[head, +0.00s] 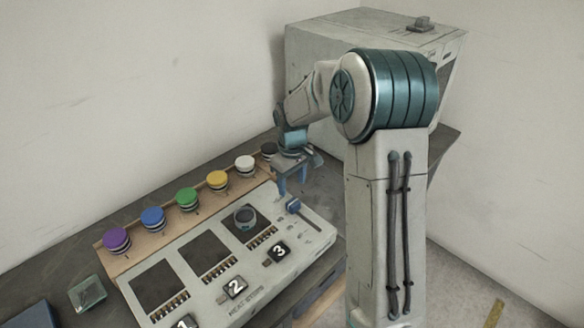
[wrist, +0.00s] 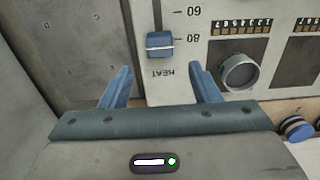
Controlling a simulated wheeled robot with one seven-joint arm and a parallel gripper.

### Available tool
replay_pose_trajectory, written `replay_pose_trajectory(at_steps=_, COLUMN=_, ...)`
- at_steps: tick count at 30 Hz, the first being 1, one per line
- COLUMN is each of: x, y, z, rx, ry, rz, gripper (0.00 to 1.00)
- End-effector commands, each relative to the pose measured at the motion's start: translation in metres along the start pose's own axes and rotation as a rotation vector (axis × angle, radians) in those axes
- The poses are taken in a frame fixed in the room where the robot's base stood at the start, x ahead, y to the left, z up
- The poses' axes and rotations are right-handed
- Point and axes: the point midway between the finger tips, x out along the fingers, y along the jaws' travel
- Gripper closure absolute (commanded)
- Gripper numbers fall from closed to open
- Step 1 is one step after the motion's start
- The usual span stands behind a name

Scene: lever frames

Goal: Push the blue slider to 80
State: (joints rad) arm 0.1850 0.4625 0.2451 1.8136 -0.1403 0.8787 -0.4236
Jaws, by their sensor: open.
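The blue slider (wrist: 160,43) sits in its vertical slot on the pale control panel, about level with the 80 mark in the wrist view. The 60 mark stands above it there and the word HEAT below it, both upside down. The exact setting is hard to tell from this angle. In the head view the blue slider (head: 293,205) is at the far end of its slot. My gripper (head: 293,188) is just above and behind it, pointing down. In the wrist view my gripper (wrist: 160,68) is open and empty, with the knob apart from both fingers.
Number tiles such as 3 (head: 279,251) are along the front. A large grey box (head: 330,45) stands at the back.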

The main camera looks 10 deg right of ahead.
Motion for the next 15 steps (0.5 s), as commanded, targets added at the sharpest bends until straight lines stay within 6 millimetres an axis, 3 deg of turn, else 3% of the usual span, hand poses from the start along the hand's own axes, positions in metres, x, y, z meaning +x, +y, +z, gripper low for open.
replay_pose_trajectory(at_steps=6, x=-0.043, y=0.001, z=-0.001, rx=0.001, ry=0.003, rz=0.002, gripper=0.44)
replay_pose_trajectory(at_steps=15, x=-0.065, y=0.0, z=0.0, rx=0.0, ry=0.0, rz=0.0, gripper=0.44)
